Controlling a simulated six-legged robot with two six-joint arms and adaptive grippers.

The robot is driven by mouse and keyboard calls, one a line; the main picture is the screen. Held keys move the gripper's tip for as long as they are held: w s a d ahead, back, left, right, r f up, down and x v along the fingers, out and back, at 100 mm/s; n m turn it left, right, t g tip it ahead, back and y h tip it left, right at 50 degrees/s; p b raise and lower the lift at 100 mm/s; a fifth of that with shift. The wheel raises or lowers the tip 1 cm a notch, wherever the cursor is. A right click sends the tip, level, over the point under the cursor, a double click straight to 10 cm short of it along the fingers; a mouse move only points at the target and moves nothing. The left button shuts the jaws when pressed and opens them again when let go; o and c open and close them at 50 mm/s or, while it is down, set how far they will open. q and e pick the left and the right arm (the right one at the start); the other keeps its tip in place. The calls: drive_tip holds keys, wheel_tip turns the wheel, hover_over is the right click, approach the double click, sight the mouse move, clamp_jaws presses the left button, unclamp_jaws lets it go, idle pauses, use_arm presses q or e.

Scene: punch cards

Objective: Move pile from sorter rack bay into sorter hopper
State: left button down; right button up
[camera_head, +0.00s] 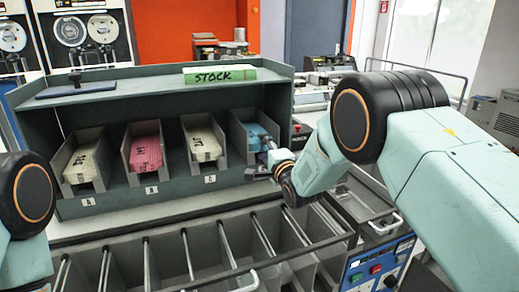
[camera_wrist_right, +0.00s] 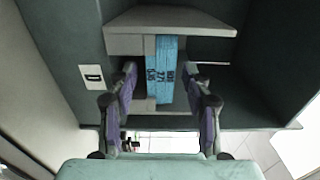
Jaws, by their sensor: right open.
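The rack (camera_head: 290,85) has several angled bays holding card piles. A blue pile (camera_head: 261,137) lies in the rightmost bay. In the right wrist view the blue pile (camera_wrist_right: 165,68) lies in the bay beside a label D (camera_wrist_right: 92,77). My right gripper (camera_head: 262,172) is at the front of this bay. In the wrist view its fingers (camera_wrist_right: 160,75) are open, one on each side of the pile with gaps showing. The sorter (camera_head: 205,245) with its row of pockets stands in front of the rack. I cannot tell its hopper clearly. My left gripper is out of view.
Cream (camera_head: 82,163), pink (camera_head: 146,152) and pale yellow (camera_head: 202,137) piles lie in the other bays. A green STOCK block (camera_head: 220,75) and a dark stamp with its pad (camera_head: 90,88) are on the rack top. A control panel (camera_head: 378,265) is at the sorter's right.

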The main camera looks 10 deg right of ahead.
drive_tip(key=shift+w+a+r+b, duration=0.15)
drive_tip(key=shift+w+a+b, duration=0.1)
drive_tip(key=shift+w+b, duration=0.25)
drive_tip(key=shift+w+a+r+b, duration=0.2)
drive_tip(key=shift+w+b, duration=0.2)
drive_tip(key=shift+b, duration=0.2)
drive_tip(key=shift+w+f+b, duration=0.15)
drive_tip(key=shift+w+b, duration=0.05)
drive_tip(key=shift+w, duration=0.35)
drive_tip(key=shift+w+f+b, duration=0.15)
drive_tip(key=shift+w+b, duration=0.05)
drive_tip(key=shift+w, duration=0.3)
drive_tip(key=shift+s+r, duration=0.35)
drive_tip(key=shift+w+f, duration=0.25)
drive_tip(key=shift+w, duration=0.05)
drive_tip(key=shift+c, duration=0.4)
drive_tip(key=shift+s+r+p, duration=0.25)
drive_tip(key=shift+r+p, duration=0.05)
drive_tip(key=shift+r, duration=0.6)
drive_tip(key=shift+w, duration=0.2)
